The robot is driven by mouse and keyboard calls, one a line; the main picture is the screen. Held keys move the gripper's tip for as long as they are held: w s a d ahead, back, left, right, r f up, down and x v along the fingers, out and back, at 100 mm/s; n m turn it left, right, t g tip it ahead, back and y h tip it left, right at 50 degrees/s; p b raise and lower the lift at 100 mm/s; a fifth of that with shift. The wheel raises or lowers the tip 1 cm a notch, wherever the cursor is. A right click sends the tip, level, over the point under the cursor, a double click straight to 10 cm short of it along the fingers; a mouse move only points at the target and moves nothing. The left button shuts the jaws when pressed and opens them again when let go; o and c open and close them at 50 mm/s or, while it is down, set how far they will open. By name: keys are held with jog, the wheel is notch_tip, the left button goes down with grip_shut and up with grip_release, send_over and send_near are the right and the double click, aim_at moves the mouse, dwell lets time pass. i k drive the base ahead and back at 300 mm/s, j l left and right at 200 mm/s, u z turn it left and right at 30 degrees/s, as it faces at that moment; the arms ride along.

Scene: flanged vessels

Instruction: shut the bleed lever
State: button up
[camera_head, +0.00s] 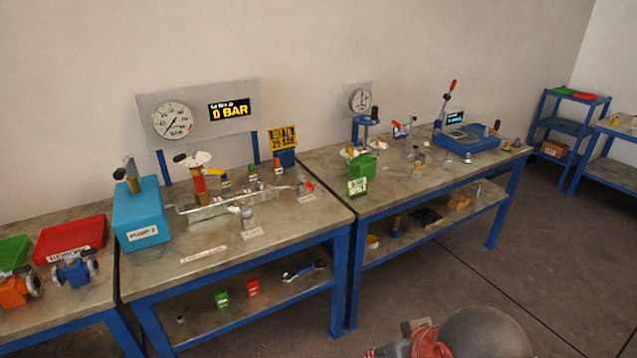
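A metal manifold (215,205) lies on the middle bench, beside a light blue box (140,215). A small red lever (309,186) sits at the manifold's right end. It is too small for me to tell its position, and I cannot read a label that names it as the bleed lever. Small valves with dark and red parts (252,172) stand along the back of the manifold. A dial gauge (172,120) and a display reading 0 BAR (229,110) are on the panel behind. Part of my arm shows at the bottom edge, away from the bench; I cannot make out my gripper.
The left bench holds a red tray (70,240) and orange and blue valves. The right bench carries a blue device (466,138) and a green block (362,165). Lower shelves hold small parts. Blue racks stand at the far right. The floor before the benches looks clear.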

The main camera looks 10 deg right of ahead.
aim_at(307, 184)
jog(key=i+l+u, duration=0.1)
jog(key=i+u, duration=0.15)
jog(key=i, duration=0.25)
jog(key=i+l+u, duration=0.3)
jog(key=i, duration=0.25)
jog(key=j, duration=0.1)
